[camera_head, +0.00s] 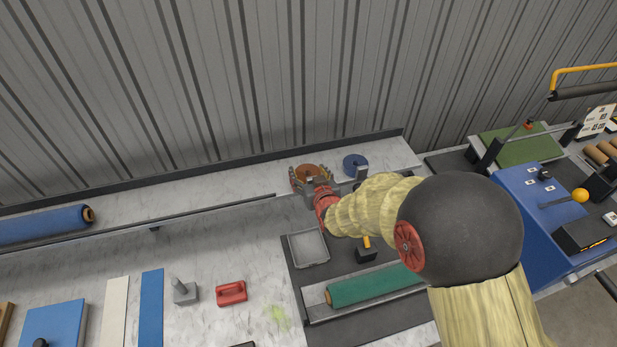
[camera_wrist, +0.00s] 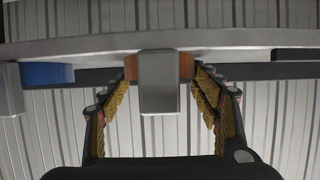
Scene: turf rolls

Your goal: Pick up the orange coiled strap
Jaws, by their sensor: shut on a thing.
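The orange coiled strap (camera_head: 308,171) is at the back shelf by the wall in the head view. My gripper (camera_head: 311,178) has its fingers on either side of it and is shut on it. In the wrist view the strap's orange edges (camera_wrist: 187,66) show between the two fingers of my gripper (camera_wrist: 166,72). A grey block hides the middle of the strap there. I cannot tell whether the strap is clear of the shelf surface.
A blue coil (camera_head: 355,164) lies to the right on the back shelf (camera_head: 230,180); it also shows in the wrist view (camera_wrist: 47,73). A grey tray (camera_head: 308,247), green roll (camera_head: 375,286), red block (camera_head: 231,292) and blue roll (camera_head: 42,224) are on the bench. The corrugated wall stands close behind.

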